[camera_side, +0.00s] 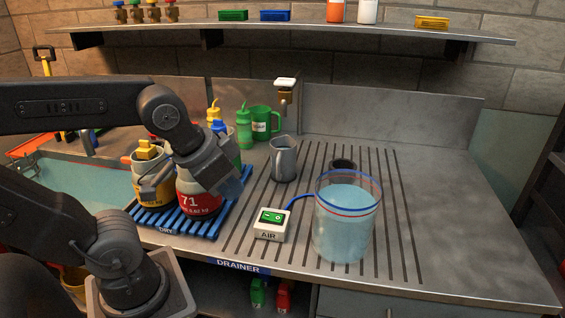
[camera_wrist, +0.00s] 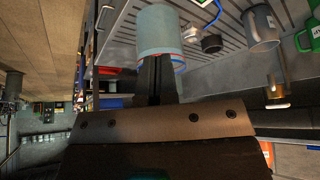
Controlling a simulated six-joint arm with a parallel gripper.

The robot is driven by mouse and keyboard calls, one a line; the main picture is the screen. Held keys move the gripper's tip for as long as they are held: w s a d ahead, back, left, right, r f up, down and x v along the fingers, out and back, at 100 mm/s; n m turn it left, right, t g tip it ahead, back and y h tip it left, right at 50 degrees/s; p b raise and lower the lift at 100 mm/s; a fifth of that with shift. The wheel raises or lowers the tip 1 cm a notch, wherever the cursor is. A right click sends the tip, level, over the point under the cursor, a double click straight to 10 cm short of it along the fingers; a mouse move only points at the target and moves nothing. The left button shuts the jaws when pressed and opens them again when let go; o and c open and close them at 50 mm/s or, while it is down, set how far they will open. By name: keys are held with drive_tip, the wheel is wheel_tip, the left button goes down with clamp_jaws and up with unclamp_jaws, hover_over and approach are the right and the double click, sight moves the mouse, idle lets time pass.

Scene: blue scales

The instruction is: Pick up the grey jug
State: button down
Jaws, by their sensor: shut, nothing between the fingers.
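The grey jug (camera_side: 284,160) stands upright on the grooved drainer, just right of the blue rack. The fingertips overlap the water tank in that picture.
A clear water tank (camera_side: 343,240) stands front right of the jug, with a white AIR switch box (camera_side: 270,225) beside it. The blue rack (camera_side: 158,220) holds containers, including a red-labelled one (camera_side: 196,203). A green mug (camera_side: 262,122) stands behind. The drainer's right side is free.

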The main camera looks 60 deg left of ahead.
drive_tip(key=c, duration=1)
unclamp_jaws()
